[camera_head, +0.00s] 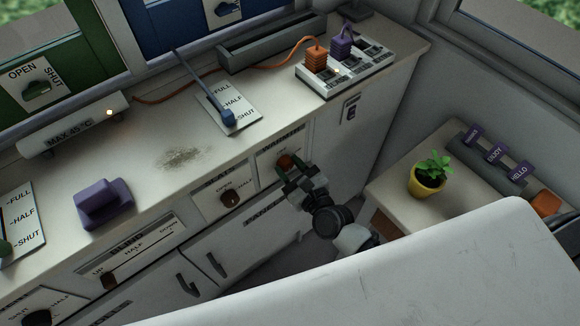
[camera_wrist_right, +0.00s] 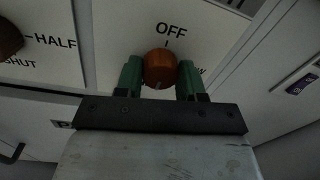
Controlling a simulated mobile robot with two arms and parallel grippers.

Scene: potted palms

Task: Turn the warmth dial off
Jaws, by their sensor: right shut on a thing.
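The warmth dial is an orange-red round knob (camera_head: 285,161) on the cabinet front, at the right end of the row of dials. It also shows in the right wrist view (camera_wrist_right: 159,66), below the word OFF and a short mark. My right gripper (camera_head: 287,172) is shut on this knob, with a green finger on each side of it in the wrist view (camera_wrist_right: 160,80). A light slot on the knob's lower face looks nearly upright. Part of the lettering right of the knob is hidden by a finger. My left gripper is not in view.
A brown dial (camera_head: 231,197) sits left of the knob on the same front. The counter (camera_head: 150,150) above holds a purple block (camera_head: 102,203), a blue lever (camera_head: 228,117) and a socket strip (camera_head: 345,72). A potted plant (camera_head: 427,174) stands on a side table at right.

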